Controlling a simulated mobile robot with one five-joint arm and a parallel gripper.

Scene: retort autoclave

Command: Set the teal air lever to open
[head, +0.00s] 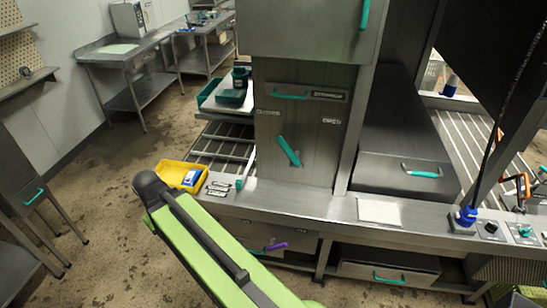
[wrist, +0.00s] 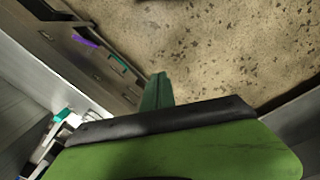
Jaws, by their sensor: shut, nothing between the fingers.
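The teal air lever (head: 288,151) is on the grey upright panel in the head view. It slants from upper left to lower right, between a left label that seems to read CLOSED (head: 268,112) and a right label that seems to read OPEN (head: 331,121). I cannot tell which end is its pivot. My gripper (wrist: 158,90) shows in the wrist view as narrow dark green fingers, shut and empty, over the floor. It is apart from the lever, which I cannot make out in the wrist view. My gripper cannot be made out in the head view.
A teal bar handle (head: 290,95) is above the lever. A purple handle (head: 276,246) is below the ledge. Open floor (head: 100,220) lies to the left.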

